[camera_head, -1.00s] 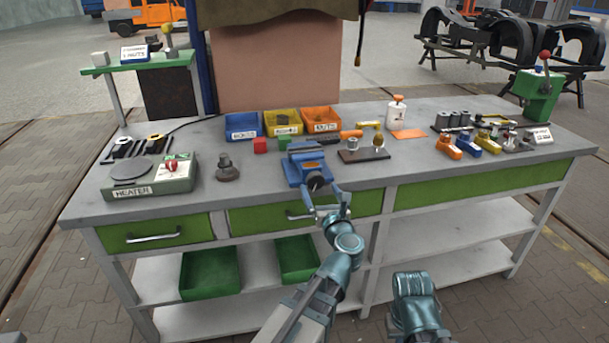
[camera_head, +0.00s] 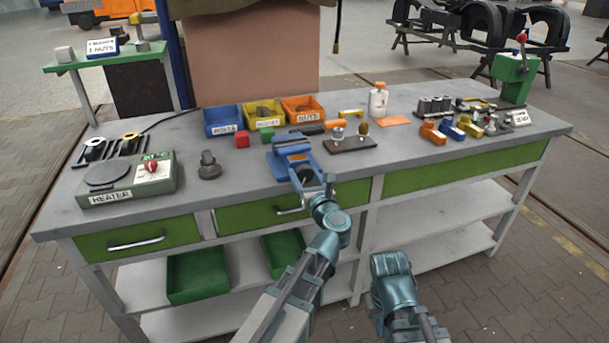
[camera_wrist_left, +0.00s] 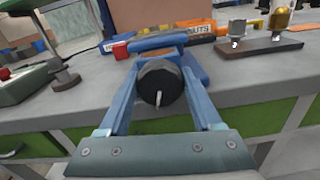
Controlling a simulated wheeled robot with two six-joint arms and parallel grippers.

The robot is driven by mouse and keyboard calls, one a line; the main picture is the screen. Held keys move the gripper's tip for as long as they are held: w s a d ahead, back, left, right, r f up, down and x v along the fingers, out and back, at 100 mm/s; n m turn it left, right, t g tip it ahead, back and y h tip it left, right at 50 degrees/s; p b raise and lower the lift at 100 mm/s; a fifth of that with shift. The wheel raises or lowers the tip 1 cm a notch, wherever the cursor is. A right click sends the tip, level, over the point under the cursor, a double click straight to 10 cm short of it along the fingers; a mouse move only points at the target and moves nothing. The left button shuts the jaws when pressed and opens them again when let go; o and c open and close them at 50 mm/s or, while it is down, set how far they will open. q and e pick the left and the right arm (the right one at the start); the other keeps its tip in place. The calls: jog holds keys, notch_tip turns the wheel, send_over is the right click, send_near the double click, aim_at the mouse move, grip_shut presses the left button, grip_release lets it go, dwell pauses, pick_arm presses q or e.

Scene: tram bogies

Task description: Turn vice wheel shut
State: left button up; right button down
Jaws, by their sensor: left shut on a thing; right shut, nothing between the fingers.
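The blue vice (camera_head: 293,150) stands at the front edge of the workbench. Its dark round wheel (camera_wrist_left: 158,82) faces me in the left wrist view, with a light pin or handle across its lower middle. My left gripper (camera_head: 312,184) is at the front of the vice. In the left wrist view its two blue fingers (camera_wrist_left: 160,95) reach along both sides of the wheel and are shut on it. The vice jaws are mostly hidden behind the wheel in that view. My right arm shows low on the right in the head view, but its fingers do not show.
A heater (camera_head: 128,182) and a dark knobbed part (camera_head: 208,166) stand left of the vice. Blue, yellow and orange bins (camera_head: 302,108) are behind it. A small board with fittings (camera_head: 350,143) lies to its right. Drawer handles (camera_head: 291,205) stick out below the benchtop.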

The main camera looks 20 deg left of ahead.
pick_arm(q)
jog(key=shift+c, duration=0.8)
jog(key=shift+m, duration=0.3)
jog(key=shift+m, duration=3.1)
jog(key=o, duration=1.4)
jog(key=shift+s, duration=0.1)
